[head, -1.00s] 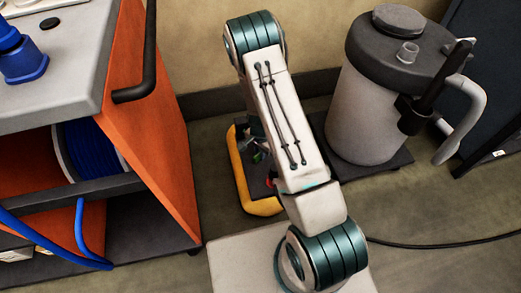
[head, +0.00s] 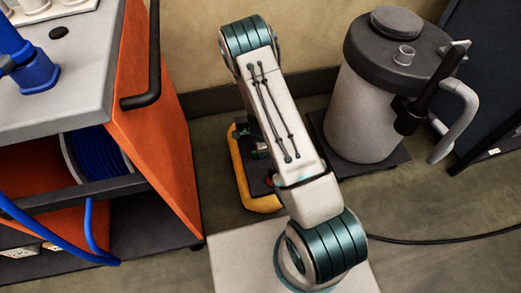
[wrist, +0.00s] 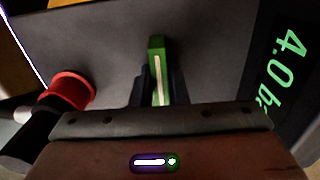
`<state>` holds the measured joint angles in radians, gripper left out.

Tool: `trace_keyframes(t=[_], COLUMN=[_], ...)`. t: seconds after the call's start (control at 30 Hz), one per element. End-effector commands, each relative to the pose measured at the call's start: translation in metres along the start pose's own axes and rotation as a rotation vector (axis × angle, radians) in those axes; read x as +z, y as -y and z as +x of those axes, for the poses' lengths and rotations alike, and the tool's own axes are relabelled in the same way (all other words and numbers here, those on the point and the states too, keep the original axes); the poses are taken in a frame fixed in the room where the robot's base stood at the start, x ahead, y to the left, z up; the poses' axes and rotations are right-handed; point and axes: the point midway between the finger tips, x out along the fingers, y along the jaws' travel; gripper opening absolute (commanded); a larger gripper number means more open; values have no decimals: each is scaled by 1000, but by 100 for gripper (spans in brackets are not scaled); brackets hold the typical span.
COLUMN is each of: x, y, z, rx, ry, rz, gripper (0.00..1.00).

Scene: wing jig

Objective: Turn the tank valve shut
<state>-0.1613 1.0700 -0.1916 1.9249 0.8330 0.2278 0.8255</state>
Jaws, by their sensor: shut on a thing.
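In the wrist view, a green valve lever (wrist: 157,58) with a pale stripe sticks out between the two dark fingers of my gripper (wrist: 159,92). The gripper is shut on the lever, and the lever points away from the palm, nearly upright in the picture. A dark flat panel lies behind it. In the head view, the yellow-framed unit (head: 239,176) stands on the floor, partly hidden by my arm. My gripper is hidden there behind the arm.
A red knob (wrist: 72,90) sits left of the lever, and a green display (wrist: 284,70) reading about 4.0 bar is at right. An orange cart (head: 155,130) stands left of my arm, a grey canister (head: 362,115) right. A black cable (head: 440,242) crosses the floor.

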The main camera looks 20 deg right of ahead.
Motion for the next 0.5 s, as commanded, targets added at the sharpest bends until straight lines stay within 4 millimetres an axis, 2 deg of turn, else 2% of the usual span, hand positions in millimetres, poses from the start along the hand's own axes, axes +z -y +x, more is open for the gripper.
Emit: trace_keyframes(t=[0.43,0.47,0.5], x=[0,0,0], y=[0,0,0], z=[0,0,0], rx=[0,0,0], ry=[0,0,0], rz=[11,11,11], gripper=[0,19,30])
